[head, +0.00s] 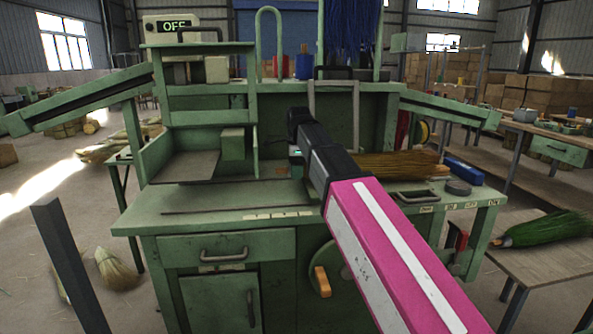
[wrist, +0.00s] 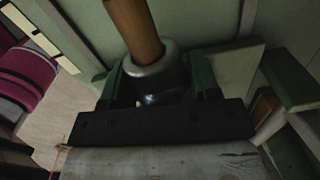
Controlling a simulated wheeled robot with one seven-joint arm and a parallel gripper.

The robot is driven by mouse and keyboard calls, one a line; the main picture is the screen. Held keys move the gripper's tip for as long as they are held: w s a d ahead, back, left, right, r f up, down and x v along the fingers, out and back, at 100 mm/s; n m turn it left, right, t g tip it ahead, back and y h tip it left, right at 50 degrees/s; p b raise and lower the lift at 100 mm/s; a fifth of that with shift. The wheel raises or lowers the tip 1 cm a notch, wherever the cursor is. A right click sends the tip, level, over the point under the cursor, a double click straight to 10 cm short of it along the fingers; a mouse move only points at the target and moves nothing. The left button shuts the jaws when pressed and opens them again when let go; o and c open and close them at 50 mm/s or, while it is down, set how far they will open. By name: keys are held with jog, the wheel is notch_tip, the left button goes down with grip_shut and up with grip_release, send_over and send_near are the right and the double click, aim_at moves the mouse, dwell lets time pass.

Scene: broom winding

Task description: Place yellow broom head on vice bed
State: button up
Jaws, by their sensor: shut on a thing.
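The wrist view shows a wooden rod (wrist: 135,30) in a grey collar (wrist: 152,72) and a dark bar. I cannot tell where the vice bed is or whether the bundle touches it.
A grey upright frame (head: 334,82) stands behind my wrist. A dark round disc (head: 458,187) and a blue block (head: 463,171) sit at the bench's right end. A green broom head (head: 548,228) lies on the right side table. Another broom head (head: 116,270) is on the floor at left.

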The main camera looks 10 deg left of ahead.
jog(key=o, duration=1.1)
notch_tip(320, 180, up, 12)
jog(key=shift+d, duration=0.1)
